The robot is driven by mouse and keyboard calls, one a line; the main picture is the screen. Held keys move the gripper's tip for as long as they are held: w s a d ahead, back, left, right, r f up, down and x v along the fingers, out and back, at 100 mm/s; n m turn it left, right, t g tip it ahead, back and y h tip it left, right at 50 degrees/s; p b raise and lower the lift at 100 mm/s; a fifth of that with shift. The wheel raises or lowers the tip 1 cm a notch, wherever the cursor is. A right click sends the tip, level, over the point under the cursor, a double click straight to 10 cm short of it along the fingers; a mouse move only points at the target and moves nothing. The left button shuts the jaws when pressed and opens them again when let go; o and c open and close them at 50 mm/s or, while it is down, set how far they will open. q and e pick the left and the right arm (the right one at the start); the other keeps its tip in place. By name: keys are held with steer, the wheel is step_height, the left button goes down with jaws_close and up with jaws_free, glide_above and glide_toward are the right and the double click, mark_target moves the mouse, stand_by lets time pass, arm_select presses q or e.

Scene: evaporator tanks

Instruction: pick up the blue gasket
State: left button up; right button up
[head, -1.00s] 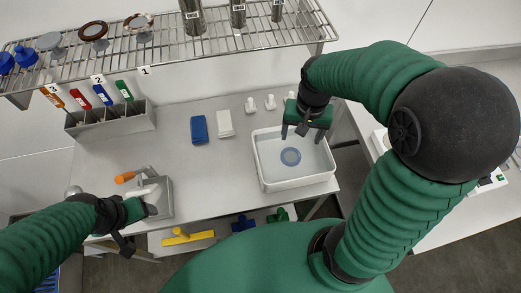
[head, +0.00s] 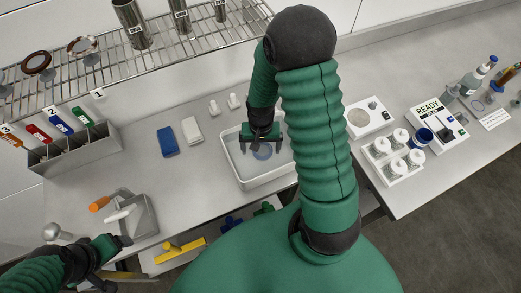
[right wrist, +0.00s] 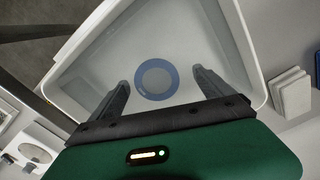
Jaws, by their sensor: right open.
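The blue gasket (head: 262,156) is a flat ring lying in a white tray (head: 262,182) on the table. In the right wrist view the gasket (right wrist: 139,80) shows whole, flat on the tray floor between and beyond my fingertips. My right gripper (head: 263,146) is open and empty over the tray, its fingers (right wrist: 160,82) to either side of the ring in the picture. I cannot tell its exact height above the floor. My left gripper (head: 118,246) is at the lower left, beside a grey box with a handle; its fingers are unclear.
The tray walls surround the gasket. A blue block (head: 168,141) and a white block (head: 192,130) lie left of the tray. A wire rack (head: 150,62) runs behind. White instruments (head: 437,124) stand on the right bench.

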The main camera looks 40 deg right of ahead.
steer(key=shift+w+d+f, duration=0.1)
steer(key=shift+d+f, duration=0.1)
steer(key=shift+d, duration=0.55)
steer(key=shift+a, duration=0.35)
steer(key=shift+a+f, duration=0.1)
steer(key=shift+a, duration=0.2)
steer(key=shift+d, duration=0.2)
steer(key=shift+c, duration=0.4)
steer(key=shift+d+f, duration=0.1)
steer(key=shift+d, duration=0.15)
steer(key=c, duration=0.5)
steer(key=shift+c, duration=1.2)
arm_select(q)
steer(key=shift+d, duration=0.45)
arm_select(e)
steer(key=shift+a, duration=0.2)
steer(key=c, duration=0.7)
